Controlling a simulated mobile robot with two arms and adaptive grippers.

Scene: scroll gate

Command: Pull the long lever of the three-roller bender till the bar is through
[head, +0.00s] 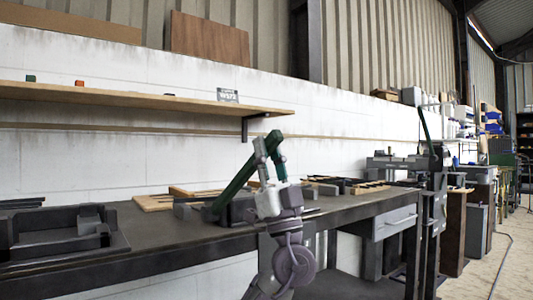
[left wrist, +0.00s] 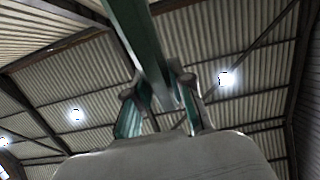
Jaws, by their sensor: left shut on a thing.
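The long green lever (head: 233,186) slants up and to the right from a dark machine (head: 240,209), apparently the bender, on the workbench. My left gripper (head: 268,150) is at the lever's upper end. In the left wrist view the lever (left wrist: 140,45) passes between the two teal-padded fingers (left wrist: 163,105), which are shut on it. My arm and the lever hide part of the machine; the rollers and the bar in them cannot be made out. My right gripper is not in view.
The dark workbench (head: 150,240) runs along the white wall. A dark tray-like fixture (head: 65,235) stands at the left. Rods and wooden boards (head: 155,202) lie behind the machine. A second machine with a green handle (head: 424,124) stands at the right. A wooden shelf (head: 150,98) is above.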

